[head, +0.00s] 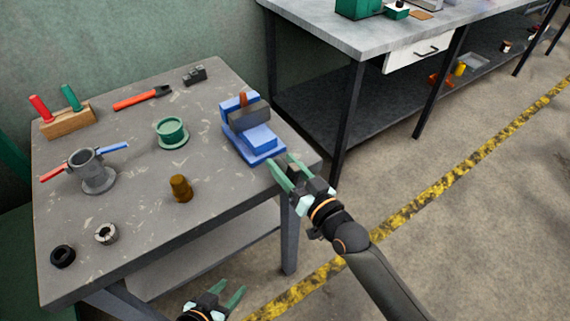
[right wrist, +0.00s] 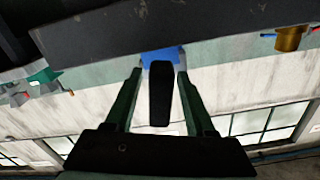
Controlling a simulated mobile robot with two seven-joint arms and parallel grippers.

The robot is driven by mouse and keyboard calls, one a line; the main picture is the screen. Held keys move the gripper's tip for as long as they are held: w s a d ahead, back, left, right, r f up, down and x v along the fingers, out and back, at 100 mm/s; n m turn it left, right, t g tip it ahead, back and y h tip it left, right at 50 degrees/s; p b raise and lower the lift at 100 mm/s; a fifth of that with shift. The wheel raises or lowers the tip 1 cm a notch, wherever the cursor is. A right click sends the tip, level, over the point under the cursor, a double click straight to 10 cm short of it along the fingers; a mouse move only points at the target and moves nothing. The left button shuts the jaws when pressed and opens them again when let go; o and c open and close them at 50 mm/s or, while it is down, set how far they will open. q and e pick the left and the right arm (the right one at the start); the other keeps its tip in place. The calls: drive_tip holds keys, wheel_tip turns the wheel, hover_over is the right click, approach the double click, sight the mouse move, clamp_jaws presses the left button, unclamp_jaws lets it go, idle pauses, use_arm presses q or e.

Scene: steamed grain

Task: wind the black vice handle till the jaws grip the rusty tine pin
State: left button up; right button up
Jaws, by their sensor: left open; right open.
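The blue vice (head: 262,137) stands at the right edge of the worn grey table, with a dark grey jaw block on top. The rusty pin (head: 243,99) stands upright at the jaws; whether they touch it cannot be told. My right gripper (head: 283,168) is open just off the vice's near end. In the right wrist view the black vice handle (right wrist: 160,95) stands as an upright bar between its two green fingers (right wrist: 157,92), with a gap on each side. The blue vice body (right wrist: 162,54) shows behind it. My left gripper (head: 226,293) is open and empty, low in front of the table.
The table (head: 140,220) also holds an ochre cylinder (head: 181,188), a green flanged ring (head: 172,133), a grey pot (head: 95,173) with red and blue handles, a red-handled tool (head: 138,98) and small rings. A second bench (head: 330,30) stands behind right.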

use_arm(q)
drive_tip(key=shift+s+a+r+p, duration=0.15)
drive_tip(key=shift+r+p, duration=0.15)
drive_tip(key=shift+p, duration=0.15)
use_arm(e)
drive_tip(key=v, duration=1.2)
drive_tip(key=shift+s+d, duration=0.15)
drive_tip(key=shift+s, duration=0.1)
use_arm(q)
drive_tip(key=s+a+r+y+p, duration=0.1)
drive_tip(key=a+r+p, duration=0.2)
drive_tip(key=r+p, duration=0.5)
drive_tip(key=p, duration=0.2)
drive_tip(key=shift+s+r+n+p, duration=0.15)
drive_tip(key=shift+s+n+p, duration=0.1)
drive_tip(key=shift+n+p, duration=0.1)
use_arm(e)
drive_tip(key=s+d+f+m+g+h, duration=0.1)
drive_tip(key=s+d+f+g+h, duration=0.4)
drive_tip(key=s+d+f+h, duration=0.3)
drive_tip(key=s+d+f, duration=0.2)
drive_tip(key=s+d, duration=0.1)
drive_tip(key=s, duration=0.1)
drive_tip(key=shift+f+m, duration=0.3)
drive_tip(key=shift+m, duration=0.1)
drive_tip(key=shift+s+d, duration=0.1)
drive_tip(key=shift+s, duration=0.05)
